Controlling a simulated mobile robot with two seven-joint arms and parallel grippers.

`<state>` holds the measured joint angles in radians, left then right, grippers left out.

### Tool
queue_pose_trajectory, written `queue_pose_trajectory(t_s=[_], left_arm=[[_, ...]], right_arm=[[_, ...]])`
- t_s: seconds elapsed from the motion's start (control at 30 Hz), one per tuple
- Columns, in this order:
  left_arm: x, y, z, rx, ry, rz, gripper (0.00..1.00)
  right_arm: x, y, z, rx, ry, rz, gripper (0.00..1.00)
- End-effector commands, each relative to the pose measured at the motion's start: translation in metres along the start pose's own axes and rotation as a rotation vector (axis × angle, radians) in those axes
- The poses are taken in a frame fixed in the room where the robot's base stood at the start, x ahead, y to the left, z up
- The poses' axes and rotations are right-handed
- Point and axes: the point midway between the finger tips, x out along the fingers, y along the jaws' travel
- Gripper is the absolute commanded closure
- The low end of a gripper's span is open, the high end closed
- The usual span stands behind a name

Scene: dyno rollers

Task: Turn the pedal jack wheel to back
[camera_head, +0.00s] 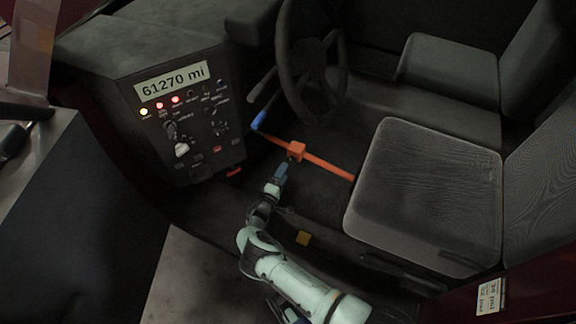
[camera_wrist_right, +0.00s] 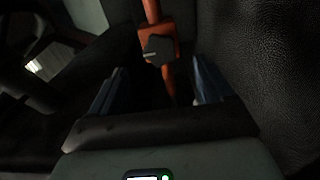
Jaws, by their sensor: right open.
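The pedal jack (camera_head: 325,167) is an orange bar in the driver's footwell, with a blue end (camera_head: 259,120) and an orange block (camera_head: 296,150) on it. In the right wrist view, a dark jack wheel (camera_wrist_right: 157,48) sits on the block, with a pale mark pointing left. My right gripper (camera_head: 281,171) is just short of the block. In the wrist view its fingers (camera_wrist_right: 158,68) are open and apart, with the wheel ahead between their lines, apparently not gripped. A dark piece with blue at the bottom edge of the head view may be my left gripper; its jaws are unclear.
A steering wheel (camera_head: 311,65) is above the footwell. A seat cushion (camera_head: 425,195) is close on the right. A control panel (camera_head: 185,115) with lit lamps and a mileage sign (camera_head: 172,83) stands on the left.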

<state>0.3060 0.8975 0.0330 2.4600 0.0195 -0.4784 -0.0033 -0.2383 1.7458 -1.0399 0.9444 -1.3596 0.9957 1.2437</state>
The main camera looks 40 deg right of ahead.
Motion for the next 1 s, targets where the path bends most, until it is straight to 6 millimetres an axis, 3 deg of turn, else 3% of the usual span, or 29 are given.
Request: queue_pose_trajectory(t_s=[0.2, 0.4, 1.0], left_arm=[[-0.013, 0.005, 0.02, 0.005, -0.056, 0.002, 0.57], [-0.017, 0.006, 0.027, 0.006, -0.075, 0.003, 0.57], [-0.018, 0.006, 0.028, 0.006, -0.08, 0.003, 0.57]], right_arm=[[-0.049, 0.002, -0.001, -0.001, 0.004, -0.001, 0.2], [-0.073, 0.0, 0.0, 0.001, 0.001, -0.001, 0.2], [-0.079, 0.0, 0.0, 0.001, 0.0, 0.0, 0.2]])
